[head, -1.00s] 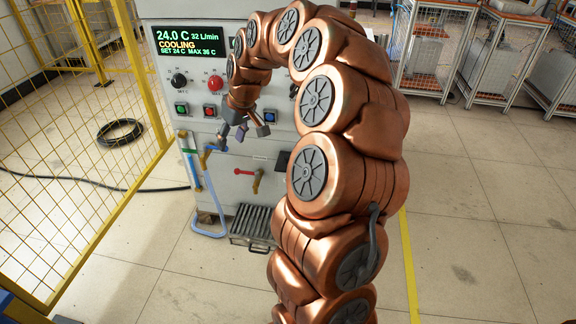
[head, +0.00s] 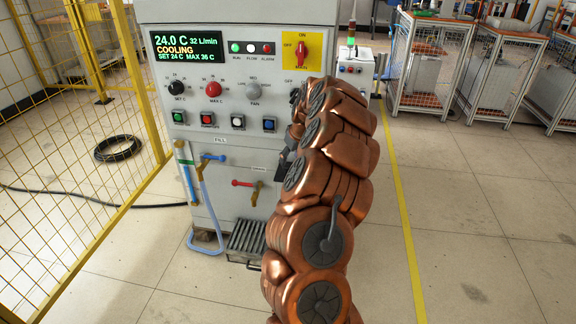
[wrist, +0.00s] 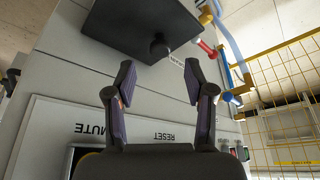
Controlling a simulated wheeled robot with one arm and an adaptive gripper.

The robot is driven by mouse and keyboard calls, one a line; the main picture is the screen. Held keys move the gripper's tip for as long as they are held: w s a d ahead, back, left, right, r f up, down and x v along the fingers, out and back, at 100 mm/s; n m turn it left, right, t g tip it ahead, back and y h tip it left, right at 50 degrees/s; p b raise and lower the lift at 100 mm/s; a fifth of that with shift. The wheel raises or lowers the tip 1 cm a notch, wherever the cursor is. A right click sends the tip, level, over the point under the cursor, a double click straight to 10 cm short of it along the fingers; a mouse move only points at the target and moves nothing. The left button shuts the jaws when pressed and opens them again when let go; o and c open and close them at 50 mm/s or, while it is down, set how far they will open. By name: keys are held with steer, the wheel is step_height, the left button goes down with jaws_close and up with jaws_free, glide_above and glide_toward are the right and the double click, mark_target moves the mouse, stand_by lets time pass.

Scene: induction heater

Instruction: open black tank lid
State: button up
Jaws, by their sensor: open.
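The black tank lid (wrist: 122,22) shows at the top of the wrist view as a flat dark plate with a round black knob (wrist: 160,47) near its edge. It looks closed against the grey cabinet. My gripper (wrist: 159,80) is open, its two fingers apart and empty. In the wrist view the knob lies beyond the fingertips, roughly midway between them, and does not touch them. In the head view my copper arm covers much of the gripper and the lid area; I cannot tell the dark parts there apart.
The grey cabinet (head: 230,158) has a display (head: 186,46), knobs, buttons and a red-handled valve (head: 246,184). A blue hose (head: 207,215) hangs at its left. A yellow mesh fence (head: 75,150) stands on the left. The floor at right (head: 480,220) is clear.

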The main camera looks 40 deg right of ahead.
mark_target(287, 166)
steer(key=shift+x, duration=2.35)
jaws_close()
